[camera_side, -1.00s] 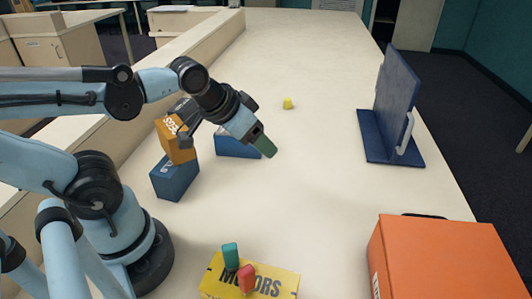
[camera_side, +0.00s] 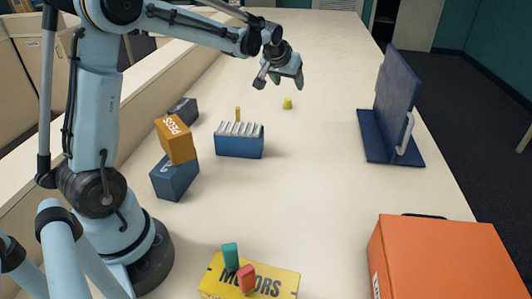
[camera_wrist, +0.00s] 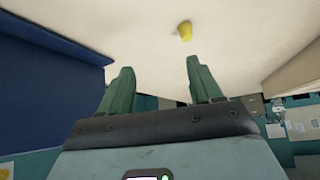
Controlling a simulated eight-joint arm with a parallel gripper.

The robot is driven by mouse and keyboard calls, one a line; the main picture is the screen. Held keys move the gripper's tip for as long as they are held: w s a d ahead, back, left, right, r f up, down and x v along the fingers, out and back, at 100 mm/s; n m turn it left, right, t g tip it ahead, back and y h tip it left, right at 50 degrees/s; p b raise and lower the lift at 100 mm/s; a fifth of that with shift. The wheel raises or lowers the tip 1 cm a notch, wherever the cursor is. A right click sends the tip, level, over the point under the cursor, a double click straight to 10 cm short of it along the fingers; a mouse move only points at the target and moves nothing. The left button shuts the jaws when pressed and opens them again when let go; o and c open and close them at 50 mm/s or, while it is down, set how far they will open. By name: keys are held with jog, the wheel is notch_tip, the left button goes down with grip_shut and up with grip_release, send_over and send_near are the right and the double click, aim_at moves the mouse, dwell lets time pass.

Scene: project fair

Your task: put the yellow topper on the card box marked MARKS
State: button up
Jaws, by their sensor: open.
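The small yellow topper (camera_side: 287,103) stands on the bench in the middle distance. It also shows at the top of the wrist view (camera_wrist: 186,31), beyond my fingertips. My gripper (camera_side: 287,80) is open and empty, its two green fingers (camera_wrist: 160,65) apart and pointing down. It is in the air close to the topper in the side view, not touching it. I cannot read MARKS on any box. A blue box (camera_side: 174,181) carries partly hidden lettering under a tilted orange box (camera_side: 176,140), which seems to read PEGS. A dark box (camera_side: 183,110) stands behind.
A blue block with a ridged top (camera_side: 239,145) stands mid-bench, a thin yellow peg (camera_side: 238,114) behind it. A yellow MOTORS box (camera_side: 225,288) in front bears green and red pieces. A blue upright panel (camera_side: 395,100) and an orange case (camera_side: 440,255) stand right. The centre is clear.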

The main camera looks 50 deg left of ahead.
jog(key=n, duration=0.1)
send_near(287, 100)
jog(key=shift+y, duration=0.4)
jog(key=shift+w+a+f, duration=0.1)
jog(key=shift+w+f, duration=0.65)
jog(key=shift+f, duration=0.3)
jog(key=shift+w+a+f, duration=0.1)
jog(key=shift+w+f, duration=0.6)
jog(key=shift+f, duration=0.35)
jog(key=shift+a+x, duration=0.15)
jog(key=shift+x, duration=0.6)
jog(key=shift+a+x, duration=0.15)
jog(key=shift+x, duration=1.55)
grip_shut()
jog(key=shift+r, duration=0.2)
